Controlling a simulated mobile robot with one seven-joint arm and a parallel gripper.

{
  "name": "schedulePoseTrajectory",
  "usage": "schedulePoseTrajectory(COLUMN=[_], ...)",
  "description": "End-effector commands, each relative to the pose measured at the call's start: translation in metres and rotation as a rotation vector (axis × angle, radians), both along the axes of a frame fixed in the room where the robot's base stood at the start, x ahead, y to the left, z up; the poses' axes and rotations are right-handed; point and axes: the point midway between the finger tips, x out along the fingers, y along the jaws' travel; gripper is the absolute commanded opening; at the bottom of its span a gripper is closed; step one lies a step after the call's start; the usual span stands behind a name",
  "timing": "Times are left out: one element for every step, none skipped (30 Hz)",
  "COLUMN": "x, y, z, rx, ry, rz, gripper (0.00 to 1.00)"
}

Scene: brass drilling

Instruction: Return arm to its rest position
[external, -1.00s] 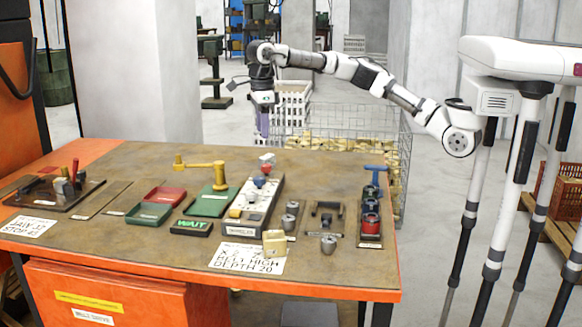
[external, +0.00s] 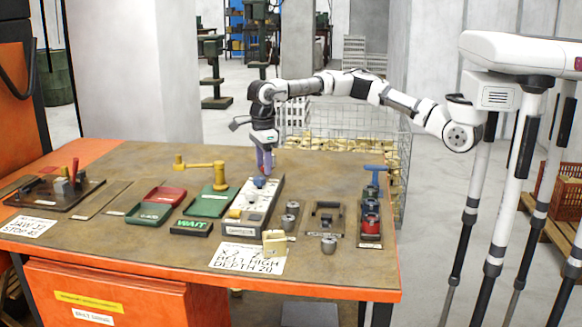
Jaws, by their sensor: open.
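My arm reaches left from its base at the right, out over the back of the workbench. My gripper (external: 264,170) points down at the far end of a long pale fixture (external: 262,205) with coloured knobs. Its two purple fingers are apart. They hide the red and white knob at that end; I cannot tell whether they touch it. A blue knob (external: 259,182) shows just below the fingertips.
A wire cage (external: 400,160) of yellow pieces stands behind. The bench's back-left is clear.

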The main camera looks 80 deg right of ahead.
Motion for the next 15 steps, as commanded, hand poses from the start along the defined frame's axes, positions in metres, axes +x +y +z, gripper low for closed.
schedulePoseTrajectory(x=[-0.0004, -0.0005, -0.0007, -0.0008, -0.0009, -0.0012, -0.0015, -0.0018, -0.0021, -0.0023, -0.0025, -0.0028, -0.0029, -0.0030, -0.0033], y=[0.0004, 0.0006, 0.0007, 0.0009, 0.0011, 0.0013, 0.0015, 0.0018, 0.0021, 0.0023, 0.0024, 0.0026, 0.0027, 0.0027, 0.0027], z=[0.0007, 0.0007, 0.0007, 0.0008, 0.0008, 0.0008, 0.0008, 0.0007, 0.0008, 0.0008, 0.0008, 0.0009, 0.0010, 0.0010, 0.0010], rx=[0.000, -0.001, -0.001, -0.001, -0.001, -0.001, -0.001, 0.000, 0.001, 0.001, 0.001, 0.001, 0.001, 0.000, 0.000], ry=[0.001, 0.001, 0.001, 0.001, 0.001, 0.001, 0.001, 0.001, 0.000, 0.000, 0.000, 0.000, 0.000, 0.000, 0.000], rz=[0.046, 0.076, 0.116, 0.146, 0.177, 0.217, 0.247, 0.277, 0.317, 0.347, 0.378, 0.417, 0.447, 0.477, 0.517], gripper=[0.49, 0.49, 0.49, 0.49, 0.49, 0.49, 0.49, 0.49, 0.49, 0.49, 0.49, 0.49, 0.49, 0.49, 0.49])
